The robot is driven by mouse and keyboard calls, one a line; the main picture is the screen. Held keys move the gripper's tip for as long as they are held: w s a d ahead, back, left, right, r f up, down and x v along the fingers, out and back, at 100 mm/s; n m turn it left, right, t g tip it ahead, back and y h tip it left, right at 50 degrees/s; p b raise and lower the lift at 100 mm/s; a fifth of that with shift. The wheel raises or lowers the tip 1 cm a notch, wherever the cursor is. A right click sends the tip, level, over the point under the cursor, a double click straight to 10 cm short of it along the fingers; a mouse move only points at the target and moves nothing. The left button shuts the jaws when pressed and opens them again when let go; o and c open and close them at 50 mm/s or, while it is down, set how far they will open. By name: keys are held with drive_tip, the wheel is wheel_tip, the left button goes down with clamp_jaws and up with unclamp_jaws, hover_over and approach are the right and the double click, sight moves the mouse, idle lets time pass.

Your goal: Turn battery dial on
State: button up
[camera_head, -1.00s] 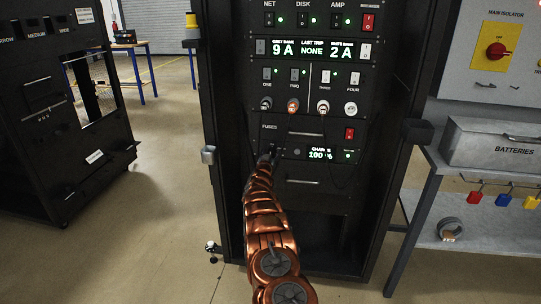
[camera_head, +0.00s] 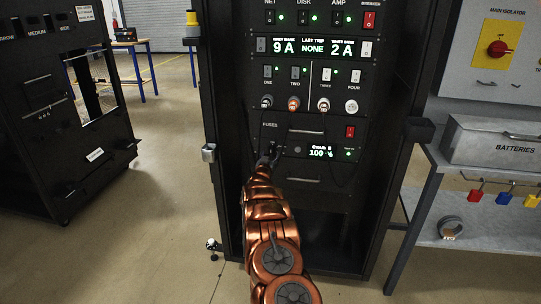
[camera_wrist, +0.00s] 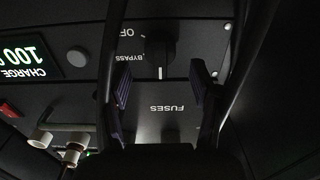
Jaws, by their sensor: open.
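The black battery dial (camera_wrist: 163,48) is on the dark panel in the wrist view, which shows the panel upside down. A white mark on the dial points toward the picture's bottom. The words "BYPASS" and a partly hidden "OF..." stand left of the dial. My gripper (camera_wrist: 161,84) is open, with one finger on each side of the dial in the picture. I cannot tell whether either finger touches it. In the head view my gripper (camera_head: 268,160) is at the rack's lower panel, left of the charge display (camera_head: 320,152), which reads 100 %. It largely hides the dial there.
The rack (camera_head: 225,200) has switches, plugs and a fuses drawer (camera_head: 305,131) above my gripper. A red switch (camera_head: 350,132) is at right. A bench (camera_head: 480,240) with a batteries box (camera_head: 510,148) stands right of the rack. Open floor lies to the left.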

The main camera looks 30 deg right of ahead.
drive_tip(key=v, duration=0.8)
idle(0.4)
drive_tip(key=shift+s+a, duration=0.1)
drive_tip(key=shift+a, duration=0.05)
idle(0.4)
